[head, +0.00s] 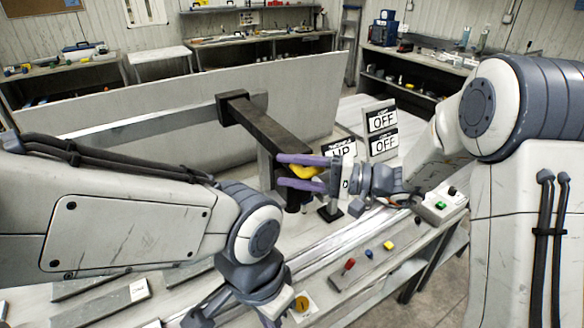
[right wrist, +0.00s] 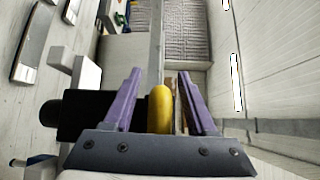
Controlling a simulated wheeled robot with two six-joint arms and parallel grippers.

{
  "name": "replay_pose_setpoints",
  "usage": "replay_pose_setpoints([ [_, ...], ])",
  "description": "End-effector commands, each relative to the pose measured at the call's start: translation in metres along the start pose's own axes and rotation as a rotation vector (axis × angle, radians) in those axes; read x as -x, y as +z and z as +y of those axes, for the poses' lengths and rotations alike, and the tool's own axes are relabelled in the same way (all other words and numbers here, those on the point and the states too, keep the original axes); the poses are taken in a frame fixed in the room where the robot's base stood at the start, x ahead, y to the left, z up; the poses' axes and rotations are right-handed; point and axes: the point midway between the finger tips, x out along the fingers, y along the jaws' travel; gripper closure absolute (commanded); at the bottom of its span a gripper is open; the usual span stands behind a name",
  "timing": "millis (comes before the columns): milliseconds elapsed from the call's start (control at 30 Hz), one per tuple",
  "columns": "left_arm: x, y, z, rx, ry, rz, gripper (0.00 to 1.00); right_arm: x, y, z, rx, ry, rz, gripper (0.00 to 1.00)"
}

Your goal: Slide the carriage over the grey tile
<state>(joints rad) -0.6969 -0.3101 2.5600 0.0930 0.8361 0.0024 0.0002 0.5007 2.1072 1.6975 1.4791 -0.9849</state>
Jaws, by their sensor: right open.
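The carriage (head: 262,122) is a dark arm that reaches forward from the rail on the long grey back panel, with a yellow handle (head: 306,171) near its front end. My right gripper (head: 281,171) has its purple fingers apart, one above and one below the handle. In the right wrist view the yellow handle (right wrist: 160,110) stands between the fingers, with gaps at both sides. A grey tile with a small label (head: 112,301) lies at the lower left, beside other grey strips; which one is meant I cannot tell. My left gripper (head: 245,298) is low at the front, its fingertips unclear.
Signs reading OFF (head: 382,120) and UP (head: 341,149) stand behind my right gripper. A control box with a green button (head: 440,205) is at the right. A yellow round button (head: 302,303) is near my left gripper.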

Motion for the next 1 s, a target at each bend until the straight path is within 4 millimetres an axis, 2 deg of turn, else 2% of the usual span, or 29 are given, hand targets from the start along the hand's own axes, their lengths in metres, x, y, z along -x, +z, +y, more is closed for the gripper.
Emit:
replay_pose_setpoints([
  [100, -0.0003, 0.0000, 0.0000, 0.000, 0.000, 0.000, 1.00, 0.0002, -0.0001, 0.0002, 0.000, 0.000, 0.000, 0.43],
  [133, -0.0003, 0.0000, 0.0000, 0.000, 0.000, 0.000, 1.00, 0.0002, -0.0001, 0.0002, 0.000, 0.000, 0.000, 0.47],
  [267, -0.0003, 0.0000, 0.0000, 0.000, 0.000, 0.000, 1.00, 0.0004, 0.0000, 0.0001, 0.000, 0.000, 0.000, 0.97],
  [300, -0.0003, 0.0000, 0.0000, 0.000, 0.000, 0.000, 1.00, 0.0005, 0.0000, 0.0001, 0.000, 0.000, 0.000, 1.00],
  [1000, -0.0004, 0.0000, 0.0000, 0.000, 0.000, 0.000, 1.00, 0.0011, 0.0001, 0.0011, -0.004, 0.003, 0.001, 1.00],
])
